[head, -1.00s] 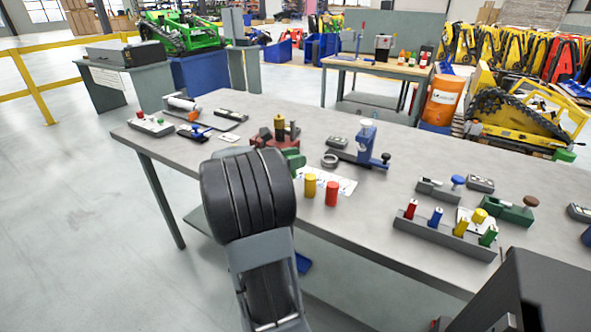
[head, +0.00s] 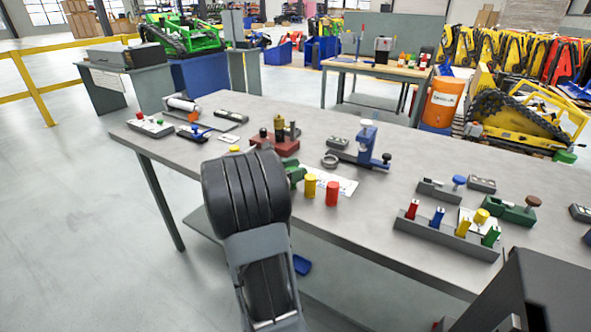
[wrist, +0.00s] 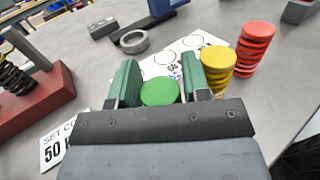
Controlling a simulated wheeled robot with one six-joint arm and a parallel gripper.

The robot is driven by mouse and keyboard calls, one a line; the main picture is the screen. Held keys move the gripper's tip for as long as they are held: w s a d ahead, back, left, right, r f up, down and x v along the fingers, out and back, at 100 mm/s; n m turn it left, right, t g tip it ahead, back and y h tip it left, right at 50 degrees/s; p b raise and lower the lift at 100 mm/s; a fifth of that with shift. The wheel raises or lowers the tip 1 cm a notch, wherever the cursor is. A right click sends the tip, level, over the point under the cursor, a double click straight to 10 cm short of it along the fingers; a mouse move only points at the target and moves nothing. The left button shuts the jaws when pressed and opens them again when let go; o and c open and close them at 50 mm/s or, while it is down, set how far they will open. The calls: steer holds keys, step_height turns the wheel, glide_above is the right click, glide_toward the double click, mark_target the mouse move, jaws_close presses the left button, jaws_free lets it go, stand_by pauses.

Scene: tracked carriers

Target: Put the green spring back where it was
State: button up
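In the wrist view the green spring (wrist: 159,92) shows its round top between the two green fingers of my gripper (wrist: 158,80). The fingers fit closely on both sides of it and look shut on it. Its lower end is hidden. In the head view my gripper (head: 295,174) is low over the near edge of the bench, partly behind my arm, and the spring cannot be made out. A yellow spring (wrist: 218,61) and a red spring (wrist: 257,50) stand upright to its right. A white sheet with printed circles (wrist: 165,58) lies just beyond.
The grey bench (head: 380,215) carries a red-brown fixture (head: 275,146), a grey ring (head: 331,160), a blue press (head: 367,140) and a rack of coloured pieces (head: 450,239) at the right. Bench space right of the red spring is clear.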

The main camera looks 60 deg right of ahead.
steer(key=shift+r, duration=0.3)
steer(key=p+v, duration=0.1)
steer(key=v, duration=1.1)
steer(key=shift+f, duration=0.1)
steer(key=s+a+f+m+t+y, duration=0.1)
steer(key=a+f+m+t+y, duration=0.1)
steer(key=a, duration=0.7)
steer(key=s+a+f+m+t+y, duration=0.1)
steer(key=a+f+m+t+y, duration=0.1)
steer(key=a+m+t+y, duration=0.3)
steer(key=s+a+f+m+t+y, duration=0.1)
steer(key=a+f+m+t+y, duration=0.2)
steer(key=a, duration=1.2)
steer(key=m+t+y, duration=0.1)
steer(key=t+y, duration=0.2)
steer(key=y, duration=0.2)
steer(key=shift+s, duration=0.25)
steer(key=shift+a+r, duration=0.1)
step_height(320, 180, up, 17)
steer(key=p, duration=1.6)
steer(key=shift+s, duration=0.25)
